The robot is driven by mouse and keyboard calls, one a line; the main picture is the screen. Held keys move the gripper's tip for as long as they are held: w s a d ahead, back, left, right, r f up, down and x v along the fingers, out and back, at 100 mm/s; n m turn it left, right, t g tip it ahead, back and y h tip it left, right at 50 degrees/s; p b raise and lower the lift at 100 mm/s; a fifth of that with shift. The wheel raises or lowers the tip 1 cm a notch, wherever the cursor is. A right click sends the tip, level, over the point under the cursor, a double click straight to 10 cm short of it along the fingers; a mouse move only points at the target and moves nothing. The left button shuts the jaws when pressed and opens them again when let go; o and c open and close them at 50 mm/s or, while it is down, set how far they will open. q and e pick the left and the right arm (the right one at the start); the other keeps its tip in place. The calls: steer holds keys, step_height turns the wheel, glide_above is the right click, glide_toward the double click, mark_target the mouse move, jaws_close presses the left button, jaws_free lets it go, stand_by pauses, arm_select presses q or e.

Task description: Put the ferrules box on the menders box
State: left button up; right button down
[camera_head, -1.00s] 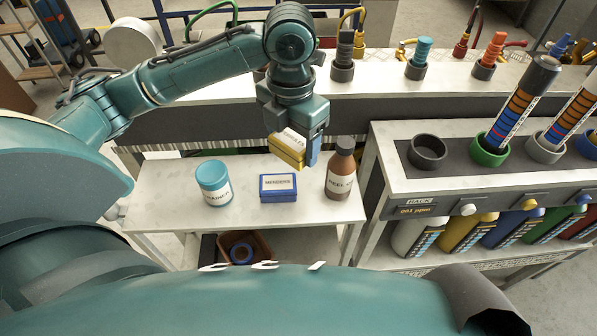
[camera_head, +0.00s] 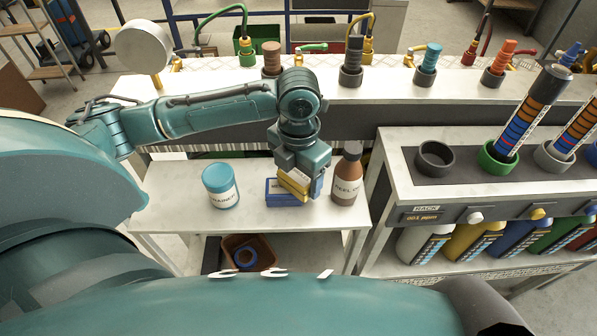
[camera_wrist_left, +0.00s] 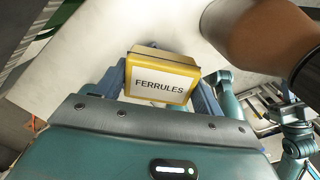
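The yellow ferrules box (camera_head: 291,186) is held between the fingers of my left gripper (camera_head: 297,188). It hangs tilted in front of and over the blue menders box (camera_head: 274,196), hiding most of it; I cannot tell whether the two touch. The menders box sits on the white table. In the left wrist view the ferrules box (camera_wrist_left: 160,80) shows its label between the blue-grey fingers (camera_wrist_left: 163,92). The menders box cannot be made out there. My right gripper is not in view.
A brown bottle (camera_head: 346,176) stands close on the right of the boxes and looms large in the left wrist view (camera_wrist_left: 262,35). A blue-lidded white jar (camera_head: 220,186) stands to the left. The rack bench (camera_head: 400,190) is at the right. The table front is clear.

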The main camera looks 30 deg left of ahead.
mark_target(299, 174)
arm_select(q)
steer(key=o, duration=0.4)
steer(key=shift+o, duration=0.2)
step_height(299, 174, up, 12)
steer(key=shift+r, duration=0.15)
stand_by(0.6)
